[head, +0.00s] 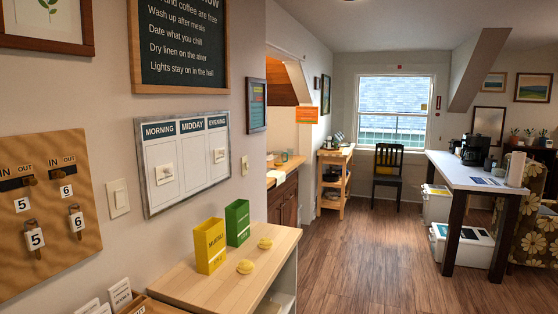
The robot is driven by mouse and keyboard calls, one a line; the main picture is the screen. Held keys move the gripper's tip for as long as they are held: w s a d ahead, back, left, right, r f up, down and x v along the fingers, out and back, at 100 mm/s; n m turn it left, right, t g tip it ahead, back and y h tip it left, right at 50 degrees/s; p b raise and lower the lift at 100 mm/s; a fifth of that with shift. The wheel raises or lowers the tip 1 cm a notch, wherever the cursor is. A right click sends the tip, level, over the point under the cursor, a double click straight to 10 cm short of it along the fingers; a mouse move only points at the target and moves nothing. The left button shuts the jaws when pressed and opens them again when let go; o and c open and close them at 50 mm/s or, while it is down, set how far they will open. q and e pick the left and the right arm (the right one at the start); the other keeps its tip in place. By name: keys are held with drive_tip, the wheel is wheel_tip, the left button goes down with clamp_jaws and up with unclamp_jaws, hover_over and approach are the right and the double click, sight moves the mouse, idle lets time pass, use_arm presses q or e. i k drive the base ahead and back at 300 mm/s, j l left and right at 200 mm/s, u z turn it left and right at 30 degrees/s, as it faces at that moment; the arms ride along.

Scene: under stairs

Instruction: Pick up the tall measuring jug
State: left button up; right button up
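I cannot make out a tall measuring jug in the head view. Small items stand on the kitchen counter (291,167) beyond the wall opening and on the wooden shelf cart (334,183) near the window, but they are too small to identify. A dark coffee maker (483,148) stands on the white-topped table (465,172) at the right, with small dark items beside it. Neither of my grippers is in view.
A wooden-topped cabinet (185,287) close in front holds a yellow box (210,246), a green box (237,222) and two yellow round items. A dark chair (388,172) stands by the window. White bins (463,246) sit under the table. The wooden floor (365,255) is clear mid-room.

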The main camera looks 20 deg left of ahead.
sight(278, 162)
drive_tip(key=i+z, duration=0.15)
drive_tip(key=i, duration=2.2)
drive_tip(key=i+u, duration=0.15)
drive_tip(key=i, duration=0.4)
drive_tip(key=i+l+u, duration=0.15)
drive_tip(key=i, duration=0.35)
drive_tip(key=i+l+u, duration=0.15)
drive_tip(key=i, duration=0.35)
drive_tip(key=i+l+u, duration=0.2)
drive_tip(key=i+u, duration=0.2)
drive_tip(key=i+l+u, duration=0.6)
drive_tip(key=u, duration=0.15)
drive_tip(key=i+l+u, duration=0.2)
drive_tip(key=l+u, duration=0.15)
drive_tip(key=i+l, duration=0.2)
drive_tip(key=i, duration=0.05)
